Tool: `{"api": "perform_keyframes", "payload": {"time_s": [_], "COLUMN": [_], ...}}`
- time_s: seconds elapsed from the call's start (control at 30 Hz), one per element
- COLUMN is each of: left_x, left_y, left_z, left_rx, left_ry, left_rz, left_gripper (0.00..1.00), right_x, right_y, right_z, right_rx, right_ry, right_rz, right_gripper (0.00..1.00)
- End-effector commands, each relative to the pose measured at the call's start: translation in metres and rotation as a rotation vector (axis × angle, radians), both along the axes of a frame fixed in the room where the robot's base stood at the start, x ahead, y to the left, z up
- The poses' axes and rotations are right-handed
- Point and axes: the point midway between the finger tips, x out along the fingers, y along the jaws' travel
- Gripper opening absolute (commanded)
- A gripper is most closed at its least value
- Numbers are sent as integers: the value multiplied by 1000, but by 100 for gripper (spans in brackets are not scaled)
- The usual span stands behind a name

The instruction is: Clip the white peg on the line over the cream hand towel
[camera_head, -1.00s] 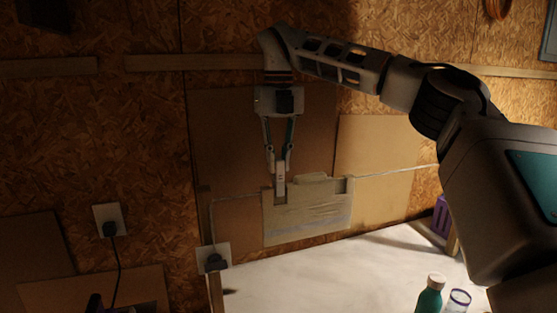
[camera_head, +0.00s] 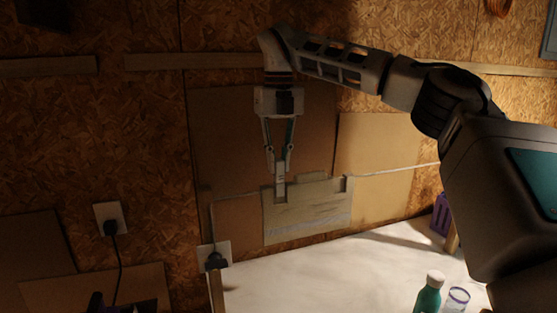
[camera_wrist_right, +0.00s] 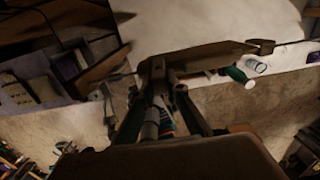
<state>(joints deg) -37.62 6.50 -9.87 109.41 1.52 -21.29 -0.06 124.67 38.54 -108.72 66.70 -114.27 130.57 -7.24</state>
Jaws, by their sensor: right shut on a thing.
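The cream hand towel (camera_head: 315,212) hangs over the line (camera_head: 390,170) in the head view, in front of the wall and above the white surface. My right gripper (camera_head: 279,168) points down at the towel's top left part and is shut on the white peg (camera_head: 280,188). The peg is upright, and its lower end overlaps the towel's top edge. I cannot tell whether its legs straddle the line. In the right wrist view my fingers (camera_wrist_right: 162,90) reach the towel's top edge (camera_wrist_right: 210,53), seen from above. My left gripper is not in view.
A small dark clip-like thing (camera_head: 343,184) sits at the towel's top right. A green bottle (camera_head: 430,292) and a clear glass (camera_head: 457,299) stand on the white table (camera_head: 340,275). A purple basket (camera_head: 440,214) is at the right. A socket (camera_head: 215,258) is below left.

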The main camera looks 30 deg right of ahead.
Motion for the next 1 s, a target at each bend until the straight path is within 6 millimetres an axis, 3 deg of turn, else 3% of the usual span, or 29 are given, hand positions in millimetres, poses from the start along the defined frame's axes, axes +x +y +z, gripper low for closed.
{"api": "perform_keyframes", "payload": {"time_s": [0.8,0.83,0.9,1.0], "left_x": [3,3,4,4], "left_y": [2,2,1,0], "left_z": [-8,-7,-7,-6], "left_rx": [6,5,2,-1], "left_ry": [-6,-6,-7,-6], "left_rz": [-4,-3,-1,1], "left_gripper": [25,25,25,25], "right_x": [0,0,0,0], "right_y": [0,0,0,0], "right_z": [-20,-19,-19,-19], "right_rx": [0,0,0,0], "right_ry": [0,0,0,0], "right_rz": [1,1,1,1], "right_gripper": [0,20,34,34]}}
